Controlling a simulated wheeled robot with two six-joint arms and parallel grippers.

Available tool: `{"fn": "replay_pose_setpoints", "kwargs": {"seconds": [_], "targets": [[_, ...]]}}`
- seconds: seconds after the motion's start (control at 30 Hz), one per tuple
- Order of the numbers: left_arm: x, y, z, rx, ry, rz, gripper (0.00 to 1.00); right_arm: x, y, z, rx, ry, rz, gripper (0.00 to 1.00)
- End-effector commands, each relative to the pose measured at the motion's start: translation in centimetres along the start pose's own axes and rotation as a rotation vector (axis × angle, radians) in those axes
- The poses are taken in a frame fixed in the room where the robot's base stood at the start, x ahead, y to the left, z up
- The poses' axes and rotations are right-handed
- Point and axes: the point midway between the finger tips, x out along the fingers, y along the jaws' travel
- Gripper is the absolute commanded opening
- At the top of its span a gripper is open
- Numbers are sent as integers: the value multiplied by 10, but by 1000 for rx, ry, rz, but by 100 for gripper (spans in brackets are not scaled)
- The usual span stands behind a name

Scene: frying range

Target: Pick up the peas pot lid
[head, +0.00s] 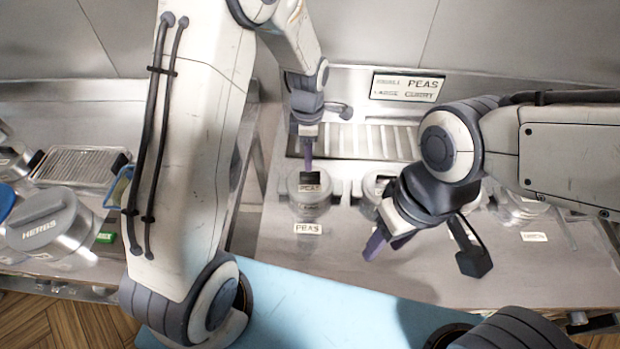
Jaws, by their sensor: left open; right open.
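The peas pot (309,204) stands on the steel counter behind a label reading PEAS (307,228). Its round grey lid (297,186) is on top, with a dark block-like handle (310,181) marked PEAS. My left gripper (308,160) points down just above the lid's handle and is open; whether a finger touches the handle I cannot tell. My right gripper (374,246) is open and empty, to the right of the pot and low over the counter.
Another pot (371,184) stands right of the peas pot, partly hidden by my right gripper. A HERBS container (45,228) and a wire rack (75,166) are at left. The front middle counter is clear.

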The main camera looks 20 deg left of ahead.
Motion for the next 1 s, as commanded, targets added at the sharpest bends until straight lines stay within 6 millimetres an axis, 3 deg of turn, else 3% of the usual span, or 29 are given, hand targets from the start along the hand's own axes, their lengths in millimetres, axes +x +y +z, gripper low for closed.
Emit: {"fn": "replay_pose_setpoints", "kwargs": {"seconds": [0.33,0.6,0.93,1.0], "targets": [[29,-1,2,4,2,-5,56,-15,-1,-1,-2,0,0,48],[63,1,4,5,1,-3,56,-30,-2,-2,-5,0,0,48],[70,2,4,5,-1,1,56,-30,-2,-2,-6,0,0,48],[70,2,4,5,0,0,29,-30,-2,-2,-6,0,0,48]]}}
